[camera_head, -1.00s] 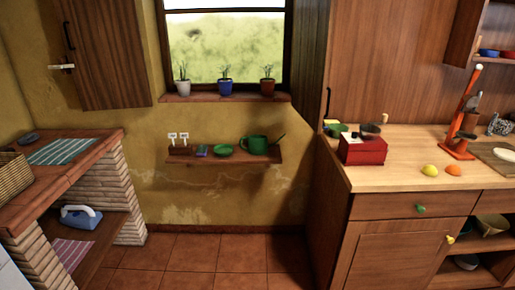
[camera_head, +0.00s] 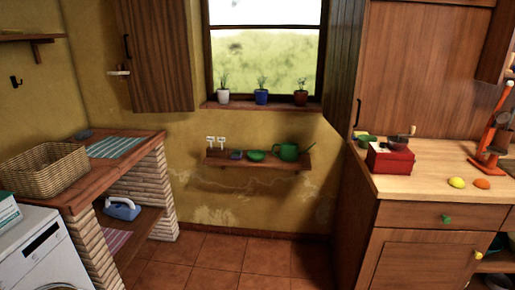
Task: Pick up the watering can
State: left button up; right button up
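The green watering can (camera_head: 288,151) stands upright on a small wooden wall shelf (camera_head: 232,164) below the window. Its spout points up to the right. A green dish (camera_head: 256,156) and a small blue item (camera_head: 236,155) sit to its left on the same shelf. Neither of my grippers shows in the head view.
A brick counter with a wicker basket (camera_head: 45,170) and a washing machine (camera_head: 40,255) stand at the left. A wooden counter with a red box (camera_head: 391,160) stands at the right. The tiled floor (camera_head: 230,262) between them is clear. Potted plants line the window sill (camera_head: 262,106).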

aim_at(289, 151)
jog(key=u, duration=0.45)
jog(key=i, duration=2)
jog(key=z, duration=1.05)
jog(key=i, duration=0.95)
jog(key=z, duration=1.05)
jog(key=i, duration=0.2)
jog(key=z, duration=0.35)
